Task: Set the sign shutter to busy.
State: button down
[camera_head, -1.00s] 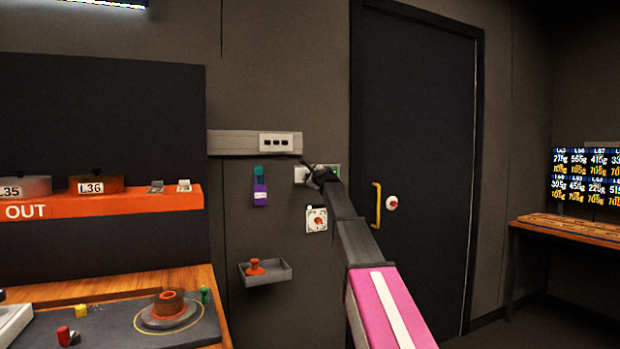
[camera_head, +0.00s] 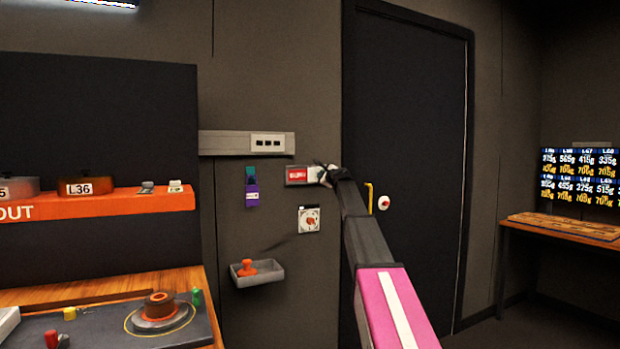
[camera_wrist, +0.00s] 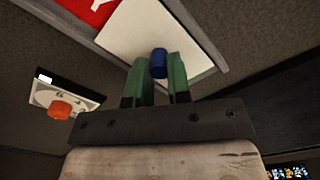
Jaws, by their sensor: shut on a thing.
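The sign (camera_head: 297,175) on the wall left of the door shows a red face with white lettering, too small to read surely. Its pale sliding shutter (camera_wrist: 125,38) sits at the sign's right end and shows large in the wrist view, with part of the red face (camera_wrist: 88,10) beside it. A blue knob (camera_wrist: 159,62) stands out from the shutter. My gripper (camera_head: 325,173) is at the shutter, its green fingers shut on the blue knob in the wrist view. My gripper hides part of the shutter in the head view.
A dial plate (camera_head: 308,219) with a red knob is below the sign. A grey tray (camera_head: 258,274) with an orange stamp-like object hangs lower left. A purple holder (camera_head: 252,195) is left. The dark door (camera_head: 405,150) with its yellow handle (camera_head: 369,196) is right of my arm.

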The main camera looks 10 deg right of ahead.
jog(key=shift+w+d, duration=0.25)
jog(key=shift+d, duration=0.55)
jog(key=c, duration=1.1)
grip_release()
jog(key=shift+d, duration=0.15)
jog(key=shift+o, duration=0.2)
jog(key=shift+s, duration=0.15)
jog(key=v, duration=1)
jog(key=shift+s, duration=0.25)
